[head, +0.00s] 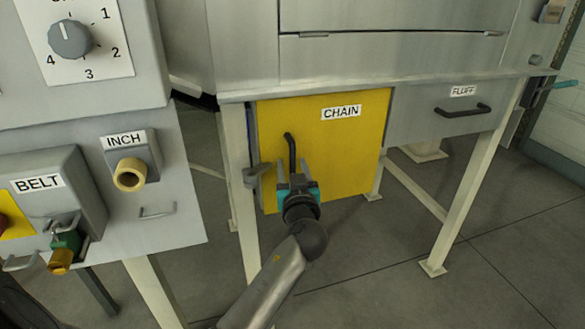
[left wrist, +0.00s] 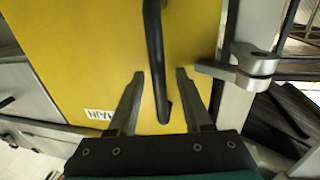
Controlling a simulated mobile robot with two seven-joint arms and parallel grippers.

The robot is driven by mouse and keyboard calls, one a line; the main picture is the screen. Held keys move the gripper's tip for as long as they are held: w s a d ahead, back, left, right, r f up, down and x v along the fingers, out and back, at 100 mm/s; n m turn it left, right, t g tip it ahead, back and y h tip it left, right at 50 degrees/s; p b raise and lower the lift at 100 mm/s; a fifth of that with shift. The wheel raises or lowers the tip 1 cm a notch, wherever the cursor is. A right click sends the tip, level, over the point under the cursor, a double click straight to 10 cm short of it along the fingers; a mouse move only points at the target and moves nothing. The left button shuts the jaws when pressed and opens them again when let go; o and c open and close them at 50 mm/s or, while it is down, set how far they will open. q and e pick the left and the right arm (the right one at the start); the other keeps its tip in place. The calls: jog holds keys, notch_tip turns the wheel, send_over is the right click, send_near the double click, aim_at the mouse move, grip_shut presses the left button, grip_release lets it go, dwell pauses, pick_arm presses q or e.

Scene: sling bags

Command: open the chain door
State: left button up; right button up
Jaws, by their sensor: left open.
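The yellow chain door (head: 345,150) carries a "CHAIN" label and sits under the grey machine in the head view. It looks flat in its frame. Its black bar handle (head: 291,150) is near the left edge. A grey latch (head: 257,172) is at that edge; it also shows in the left wrist view (left wrist: 240,68). My left gripper (head: 293,171) is open at the handle's lower part. In the left wrist view the handle (left wrist: 155,50) runs between the two fingers (left wrist: 160,76), with visible gaps on both sides. My right gripper is out of view.
A grey "FLUFF" drawer (head: 445,115) is right of the door. A control panel (head: 90,170) with knob and buttons stands close on the left. White legs (head: 450,200) hold the machine. The floor (head: 400,270) in front is clear.

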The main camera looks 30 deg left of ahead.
pick_arm(q)
jog(key=shift+c, duration=0.3)
grip_shut()
dwell(1.0)
